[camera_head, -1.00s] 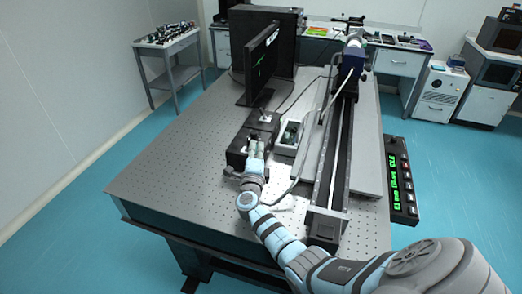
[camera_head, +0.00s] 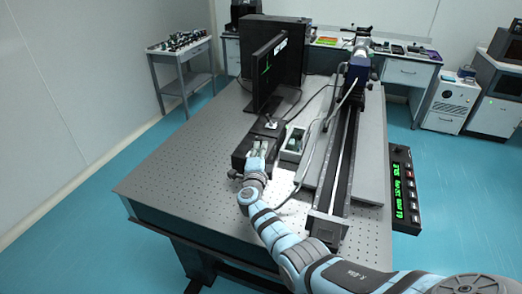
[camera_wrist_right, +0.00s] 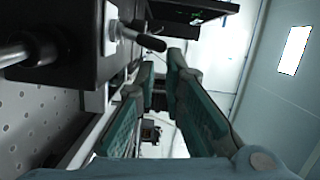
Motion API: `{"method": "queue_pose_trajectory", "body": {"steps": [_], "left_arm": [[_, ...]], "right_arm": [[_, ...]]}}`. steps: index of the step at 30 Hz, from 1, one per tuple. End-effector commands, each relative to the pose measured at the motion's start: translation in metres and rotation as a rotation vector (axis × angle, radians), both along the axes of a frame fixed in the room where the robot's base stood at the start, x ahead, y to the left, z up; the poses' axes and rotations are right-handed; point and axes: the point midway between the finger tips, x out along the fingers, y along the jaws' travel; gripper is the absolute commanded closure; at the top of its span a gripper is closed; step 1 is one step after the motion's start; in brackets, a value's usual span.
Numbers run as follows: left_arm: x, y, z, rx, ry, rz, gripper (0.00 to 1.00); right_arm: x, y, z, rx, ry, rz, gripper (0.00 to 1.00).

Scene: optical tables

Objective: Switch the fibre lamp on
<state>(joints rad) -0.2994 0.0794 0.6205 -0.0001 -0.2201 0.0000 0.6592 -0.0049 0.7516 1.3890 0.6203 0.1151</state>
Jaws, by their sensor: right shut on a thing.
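A black box (camera_head: 239,158), which I take to be the fibre lamp, stands on the optical table, with a round knob (camera_head: 233,174) at its near left. My right gripper (camera_head: 257,150) is at the box's right side, its arm coming from the lower right. In the right wrist view the box (camera_wrist_right: 60,65) fills the upper left, and a silver-based lever with a black tip (camera_wrist_right: 150,42) sticks out of it. The teal fingers (camera_wrist_right: 161,68) are close together at this tip; the exact contact is hard to see. My left gripper is out of view.
A second black box with a small lever (camera_head: 269,125) stands just behind. A monitor (camera_head: 268,72) is farther back. An open tray (camera_head: 293,143) and a long black rail (camera_head: 340,165) lie to the right. The perforated table top (camera_head: 175,170) is clear at left.

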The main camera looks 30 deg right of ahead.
Motion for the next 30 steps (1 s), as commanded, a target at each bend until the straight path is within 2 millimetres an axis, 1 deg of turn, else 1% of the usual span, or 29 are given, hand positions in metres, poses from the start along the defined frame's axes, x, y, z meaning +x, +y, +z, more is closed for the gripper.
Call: {"method": "queue_pose_trajectory", "body": {"steps": [1,22,26,29,30], "left_arm": [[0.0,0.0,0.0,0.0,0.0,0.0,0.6],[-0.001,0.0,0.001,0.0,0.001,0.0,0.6],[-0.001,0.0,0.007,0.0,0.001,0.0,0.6],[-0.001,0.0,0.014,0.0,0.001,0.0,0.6],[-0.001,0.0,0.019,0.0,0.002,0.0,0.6]], "right_arm": [[-0.001,0.002,-0.005,0.004,0.01,0.004,1.0],[-0.003,0.0,-0.007,0.005,0.012,0.005,1.0],[-0.01,-0.007,-0.008,0.005,0.011,0.008,1.0],[-0.02,-0.018,-0.011,0.003,0.009,0.011,1.0],[-0.026,-0.018,-0.01,0.006,0.008,0.012,1.0]]}}
